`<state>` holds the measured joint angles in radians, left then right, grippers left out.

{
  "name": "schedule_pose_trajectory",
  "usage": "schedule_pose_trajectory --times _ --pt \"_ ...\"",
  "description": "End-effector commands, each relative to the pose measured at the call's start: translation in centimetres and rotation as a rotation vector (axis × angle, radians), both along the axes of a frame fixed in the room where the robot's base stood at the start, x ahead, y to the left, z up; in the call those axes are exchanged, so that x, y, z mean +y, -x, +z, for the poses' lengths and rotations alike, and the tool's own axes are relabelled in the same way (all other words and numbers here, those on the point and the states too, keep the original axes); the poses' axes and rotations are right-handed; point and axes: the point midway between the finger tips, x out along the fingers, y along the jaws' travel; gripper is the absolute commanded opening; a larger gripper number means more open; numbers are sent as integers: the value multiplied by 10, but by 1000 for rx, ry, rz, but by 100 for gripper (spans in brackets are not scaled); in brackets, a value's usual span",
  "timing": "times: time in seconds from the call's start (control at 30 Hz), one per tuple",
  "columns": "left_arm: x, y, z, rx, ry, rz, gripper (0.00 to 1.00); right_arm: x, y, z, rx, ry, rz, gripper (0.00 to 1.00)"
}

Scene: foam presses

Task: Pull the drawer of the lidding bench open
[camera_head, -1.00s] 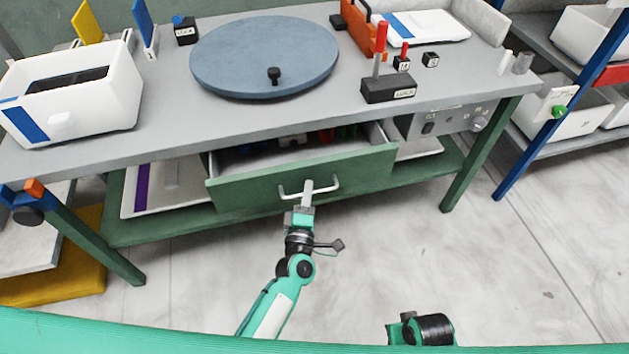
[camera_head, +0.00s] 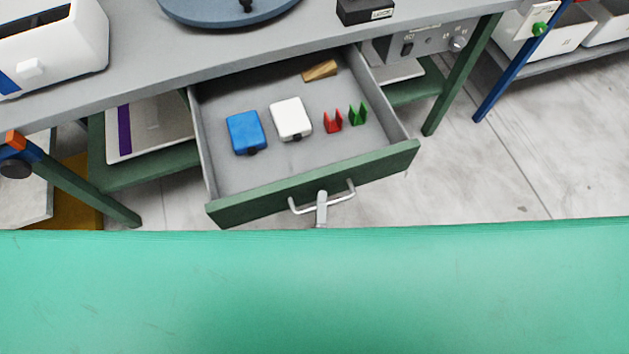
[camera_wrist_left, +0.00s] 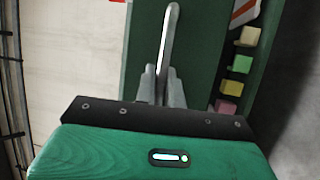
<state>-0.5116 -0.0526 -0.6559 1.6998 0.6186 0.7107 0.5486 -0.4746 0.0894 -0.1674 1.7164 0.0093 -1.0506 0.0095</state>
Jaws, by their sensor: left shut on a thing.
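The green-fronted drawer (camera_head: 384,166) of the lidding bench (camera_head: 150,72) stands well open in the head view, its inside showing. Its silver bar handle (camera_head: 340,196) is on the front. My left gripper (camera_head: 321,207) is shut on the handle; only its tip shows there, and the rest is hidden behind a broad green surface. In the left wrist view the left gripper's fingers (camera_wrist_left: 161,85) close around the handle bar (camera_wrist_left: 170,32), against the green drawer front (camera_wrist_left: 143,45). My right gripper is not in view.
In the drawer lie a blue box (camera_head: 246,132), a white box (camera_head: 291,119), a red clip (camera_head: 333,122), a green clip (camera_head: 358,114) and a wooden block (camera_head: 320,70). A blue turntable (camera_head: 215,10) is on the bench top. Clear floor shows at right.

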Motion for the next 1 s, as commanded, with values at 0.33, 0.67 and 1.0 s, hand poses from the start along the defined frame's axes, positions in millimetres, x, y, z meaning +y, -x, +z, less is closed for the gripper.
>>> schedule_pose_trajectory --times 0.33,0.67,1.0 --pt "-5 17 0 0 0 0 0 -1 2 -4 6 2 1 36" --pt "-5 16 -1 1 0 0 18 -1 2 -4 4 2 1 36" --pt "-5 16 0 0 0 0 32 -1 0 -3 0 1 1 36"
